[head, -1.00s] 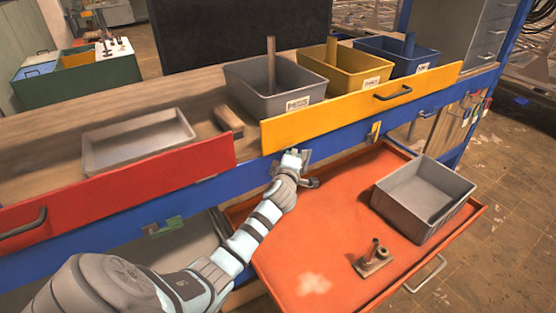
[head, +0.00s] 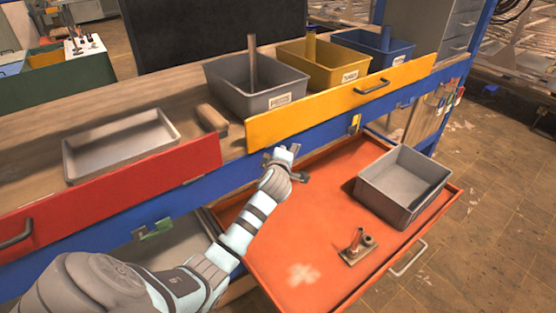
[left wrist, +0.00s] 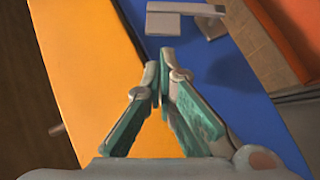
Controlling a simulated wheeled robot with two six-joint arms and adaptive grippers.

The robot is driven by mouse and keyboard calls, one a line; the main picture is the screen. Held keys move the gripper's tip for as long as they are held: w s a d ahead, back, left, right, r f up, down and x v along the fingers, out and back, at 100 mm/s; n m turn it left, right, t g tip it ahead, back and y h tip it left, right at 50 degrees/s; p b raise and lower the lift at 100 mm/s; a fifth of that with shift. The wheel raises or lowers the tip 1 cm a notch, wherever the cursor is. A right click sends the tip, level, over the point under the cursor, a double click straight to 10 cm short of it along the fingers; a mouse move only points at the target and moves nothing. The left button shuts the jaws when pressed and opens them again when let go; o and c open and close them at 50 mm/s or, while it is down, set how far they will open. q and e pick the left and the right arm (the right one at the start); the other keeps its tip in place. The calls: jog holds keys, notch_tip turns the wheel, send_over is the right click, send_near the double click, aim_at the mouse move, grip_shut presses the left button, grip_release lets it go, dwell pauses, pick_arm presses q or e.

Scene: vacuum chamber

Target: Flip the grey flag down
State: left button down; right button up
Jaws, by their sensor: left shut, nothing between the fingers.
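The grey flag (left wrist: 180,14) is a small flat grey piece with a block at one end, on the blue beam (left wrist: 215,65). It shows at the top of the left wrist view, ahead of the fingertips and apart from them. My left gripper (left wrist: 160,78) is shut and empty, its fingertips over the border of the yellow drawer front and the blue beam. In the head view, my left gripper (head: 284,155) is at the beam just below the yellow drawer front, and largely hides the flag area. My right gripper is not in view.
The yellow drawer front (head: 345,104) juts above the beam. An orange drawer (head: 320,215) stands open below, holding a grey bin (head: 402,190) and a small metal part (head: 357,247). A yellow flag (head: 355,123) and a green flag (head: 157,229) sit along the beam.

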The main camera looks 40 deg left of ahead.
pick_arm(q)
jog(key=v, duration=0.8)
jog(key=shift+s+d, duration=0.25)
jog(key=shift+s, duration=0.05)
jog(key=shift+r, duration=0.1)
jog(key=s+d+f+m+g+h, duration=0.2)
jog(key=s+f+m, duration=0.2)
jog(key=f, duration=0.7)
jog(key=s+d+f+m+g+h, duration=0.1)
jog(key=s+f+m, duration=0.3)
jog(key=f, duration=0.8)
jog(key=s+d+f+m+g+h, duration=0.2)
jog(key=s+f+m, duration=0.25)
jog(key=f, duration=0.65)
jog(key=s+d+f+m+g, duration=0.1)
jog(key=s+f, duration=0.4)
jog(key=s, duration=0.6)
jog(key=s+d+f+m+g+h+b, duration=0.1)
jog(key=s+d+f+m+g, duration=0.1)
jog(key=s+f, duration=0.4)
jog(key=s+d+f+m+g, duration=0.1)
jog(key=s+f+m, duration=0.4)
jog(key=s, duration=1.1)
jog(key=shift+s+d+f+g+h, duration=0.35)
jog(key=shift+f+g, duration=0.3)
jog(key=shift+g, duration=0.25)
